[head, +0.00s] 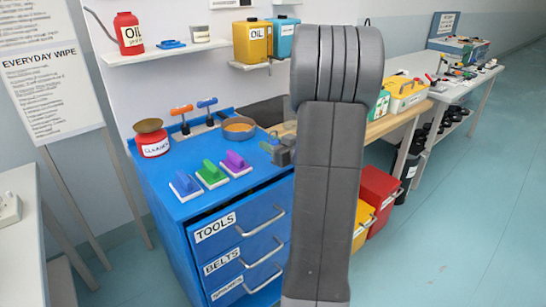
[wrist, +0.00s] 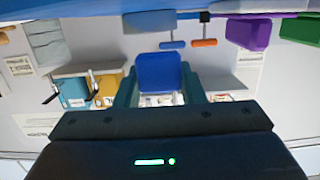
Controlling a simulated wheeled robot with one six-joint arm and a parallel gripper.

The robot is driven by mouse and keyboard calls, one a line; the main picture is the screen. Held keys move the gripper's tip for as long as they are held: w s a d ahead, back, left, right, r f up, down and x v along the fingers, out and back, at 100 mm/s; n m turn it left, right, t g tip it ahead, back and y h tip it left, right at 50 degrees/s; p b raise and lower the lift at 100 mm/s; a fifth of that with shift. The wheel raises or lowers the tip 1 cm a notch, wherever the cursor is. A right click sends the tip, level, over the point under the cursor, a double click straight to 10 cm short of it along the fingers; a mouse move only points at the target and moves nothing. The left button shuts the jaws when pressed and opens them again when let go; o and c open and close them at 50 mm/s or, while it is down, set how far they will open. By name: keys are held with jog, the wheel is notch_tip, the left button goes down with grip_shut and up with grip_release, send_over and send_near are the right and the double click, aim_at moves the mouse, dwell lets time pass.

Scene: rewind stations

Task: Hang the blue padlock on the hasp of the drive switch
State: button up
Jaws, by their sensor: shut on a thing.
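My gripper (wrist: 160,88) shows in the wrist view, its two teal fingers on either side of a blue block-like body. This is the blue padlock (wrist: 158,72), held between the fingers; its shackle cannot be made out. In the head view my grey arm stands up through the middle and hides the gripper and padlock. I cannot make out the drive switch or its hasp in either view.
Oil cans (head: 252,41) stand on a wall shelf. A workbench (head: 410,110) runs right; open floor (head: 470,210) lies beside it.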

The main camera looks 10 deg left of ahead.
jog(key=shift+f, duration=1.85)
jog(key=shift+f, duration=0.1)
jog(key=shift+f+b, duration=0.15)
jog(key=shift+b, duration=0.25)
jog(key=o, duration=1)
jog(key=v, duration=1.3)
jog(key=shift+s+d, duration=0.2)
jog(key=shift+d, duration=0.15)
jog(key=x, duration=1.3)
jog(key=shift+w+a, duration=0.25)
jog(key=shift+a, duration=0.1)
